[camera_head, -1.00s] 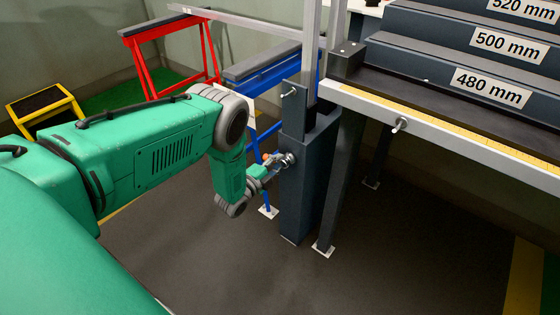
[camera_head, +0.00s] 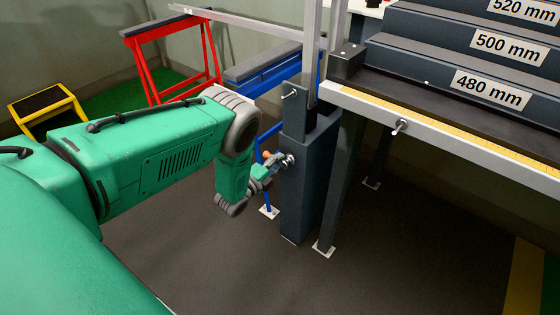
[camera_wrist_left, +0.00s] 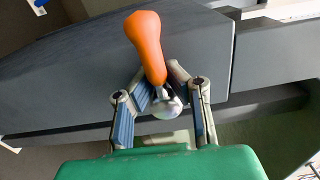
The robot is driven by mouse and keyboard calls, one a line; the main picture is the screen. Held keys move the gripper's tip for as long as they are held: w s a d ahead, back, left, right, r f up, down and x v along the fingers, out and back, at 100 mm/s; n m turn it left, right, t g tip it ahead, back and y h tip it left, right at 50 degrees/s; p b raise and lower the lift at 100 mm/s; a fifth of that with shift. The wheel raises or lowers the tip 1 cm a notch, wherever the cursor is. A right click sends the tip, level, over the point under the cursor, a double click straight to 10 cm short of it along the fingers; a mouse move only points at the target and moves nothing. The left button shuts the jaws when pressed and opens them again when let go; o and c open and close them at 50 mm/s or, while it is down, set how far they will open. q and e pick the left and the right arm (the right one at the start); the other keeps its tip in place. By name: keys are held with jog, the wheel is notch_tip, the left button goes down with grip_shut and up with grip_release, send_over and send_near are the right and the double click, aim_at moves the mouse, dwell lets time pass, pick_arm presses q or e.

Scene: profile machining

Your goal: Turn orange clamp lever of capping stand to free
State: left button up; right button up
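The orange clamp lever (camera_wrist_left: 146,45) shows large in the left wrist view, its handle pointing up and tilted left from a round metal pivot (camera_wrist_left: 167,106). My left gripper (camera_wrist_left: 164,78) has one finger on each side of the lever's lower end. The fingertips are partly hidden behind the lever, so contact is unclear. In the head view, my left gripper (camera_head: 272,167) is small, close to the left side of the dark capping stand (camera_head: 306,180). The orange lever (camera_head: 267,154) shows as a small spot there. My right gripper is not in view.
A measuring rail (camera_head: 450,132) and dark steps with length labels stand at the right. A blue trestle (camera_head: 262,72), a red trestle (camera_head: 160,35) and a yellow step stool (camera_head: 45,107) are behind. The floor in front of the stand is clear.

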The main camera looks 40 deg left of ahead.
pick_arm(q)
jog(key=o, duration=0.4)
jog(key=shift+s+a+f, duration=0.25)
jog(key=shift+s+a, duration=0.2)
jog(key=shift+a, duration=0.1)
jog(key=shift+o, duration=0.2)
jog(key=shift+r, duration=0.1)
jog(key=shift+w, duration=0.15)
jog(key=shift+d, duration=0.1)
jog(key=s+a, duration=0.1)
jog(key=s, duration=1.1)
